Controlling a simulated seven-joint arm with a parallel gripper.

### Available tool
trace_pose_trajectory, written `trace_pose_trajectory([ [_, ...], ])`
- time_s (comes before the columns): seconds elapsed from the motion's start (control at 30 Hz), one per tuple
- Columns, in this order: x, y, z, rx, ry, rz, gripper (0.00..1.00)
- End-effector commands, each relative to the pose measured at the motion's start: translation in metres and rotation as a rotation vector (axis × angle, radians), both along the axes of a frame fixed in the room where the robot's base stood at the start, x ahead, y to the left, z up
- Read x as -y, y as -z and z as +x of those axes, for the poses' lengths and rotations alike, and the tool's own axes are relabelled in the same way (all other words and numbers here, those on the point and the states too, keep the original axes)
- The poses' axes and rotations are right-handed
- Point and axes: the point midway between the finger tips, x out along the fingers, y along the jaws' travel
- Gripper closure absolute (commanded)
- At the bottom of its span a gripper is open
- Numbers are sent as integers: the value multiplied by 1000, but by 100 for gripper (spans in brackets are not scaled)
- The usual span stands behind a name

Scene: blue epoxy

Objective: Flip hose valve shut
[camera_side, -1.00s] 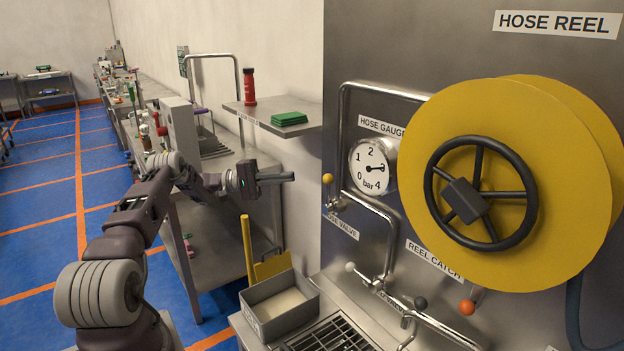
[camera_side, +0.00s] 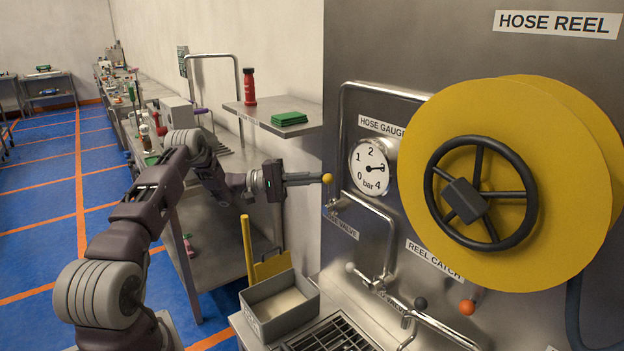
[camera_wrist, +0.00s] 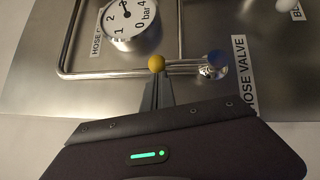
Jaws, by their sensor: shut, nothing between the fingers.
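The hose valve is a short lever with a yellow ball knob (camera_side: 327,178) on the steel panel, above the HOSE VALVE label (camera_side: 342,224). In the side view the lever stands upright from its pivot on the pipe. My gripper (camera_side: 316,178) is shut and empty, its fingertips at the left side of the knob. In the wrist view the yellow knob (camera_wrist: 156,63) sits just past my shut fingertips (camera_wrist: 157,78), with the lever running right to its pivot (camera_wrist: 213,66). I cannot tell whether the fingertips touch the knob.
The hose gauge (camera_side: 371,167) is right of the valve, its needle near 3. The yellow reel (camera_side: 560,200) stands further right. A shelf (camera_side: 278,118) with a red bottle and a green item is above my gripper. A grey bin (camera_side: 280,308) is below.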

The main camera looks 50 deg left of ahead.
Motion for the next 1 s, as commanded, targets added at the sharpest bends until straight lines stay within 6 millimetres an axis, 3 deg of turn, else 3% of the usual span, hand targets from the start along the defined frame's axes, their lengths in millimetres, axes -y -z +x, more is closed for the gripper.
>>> trace_pose_trajectory([
  [0.37,15,-8,0,0,1,175,100],
  [1.0,71,-8,0,1,4,778,100],
])
